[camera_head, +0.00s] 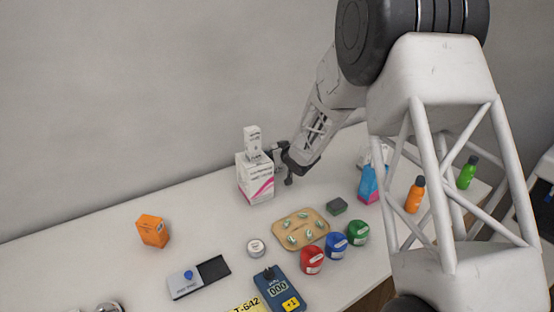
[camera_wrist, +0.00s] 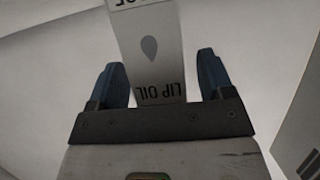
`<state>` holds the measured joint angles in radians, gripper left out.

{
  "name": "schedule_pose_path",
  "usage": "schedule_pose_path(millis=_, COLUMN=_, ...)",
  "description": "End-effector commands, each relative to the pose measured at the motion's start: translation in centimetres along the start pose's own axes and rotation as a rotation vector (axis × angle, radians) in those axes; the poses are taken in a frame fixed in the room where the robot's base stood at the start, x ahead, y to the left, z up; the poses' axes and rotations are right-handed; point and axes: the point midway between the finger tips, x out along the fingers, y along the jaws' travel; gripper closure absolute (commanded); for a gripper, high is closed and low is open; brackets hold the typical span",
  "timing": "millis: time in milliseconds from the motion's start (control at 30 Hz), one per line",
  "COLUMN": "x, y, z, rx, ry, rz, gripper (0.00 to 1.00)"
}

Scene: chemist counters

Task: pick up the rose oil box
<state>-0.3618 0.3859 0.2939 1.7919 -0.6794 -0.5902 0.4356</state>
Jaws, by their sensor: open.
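A small white box (camera_head: 252,137), which I take for the rose oil box, stands on top of a larger white carton (camera_head: 254,184) with a pink stripe. In the wrist view a pale box (camera_wrist: 152,50) with a drop mark and the words "LIP OIL" lies between my fingers; its far end is cut off by the frame. My gripper (camera_head: 281,160) is just right of the small box in the head view. In the wrist view my gripper (camera_wrist: 162,66) is open, one dark finger on each side of the box, with gaps visible.
An orange box (camera_head: 152,231) stands at left. A tan tray (camera_head: 279,243), a red jar (camera_head: 312,261), a blue jar (camera_head: 337,247) and a green jar (camera_head: 358,233) stand in front. An orange bottle (camera_head: 414,196) is at right.

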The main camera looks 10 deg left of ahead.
Motion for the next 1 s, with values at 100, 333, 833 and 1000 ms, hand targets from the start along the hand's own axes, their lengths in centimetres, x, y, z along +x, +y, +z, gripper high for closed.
schedule_pose_path(millis=100, x=0.01, y=-0.01, z=0.01, rx=0.000, ry=0.000, rz=0.000, gripper=0.26)
schedule_pose_path(millis=333, x=0.00, y=-0.01, z=0.03, rx=0.000, ry=0.000, rz=0.000, gripper=0.26)
schedule_pose_path(millis=833, x=-0.01, y=-0.01, z=0.03, rx=0.000, ry=0.000, rz=0.000, gripper=0.76)
schedule_pose_path(millis=1000, x=-0.01, y=0.00, z=0.02, rx=0.000, ry=0.000, rz=0.000, gripper=0.79)
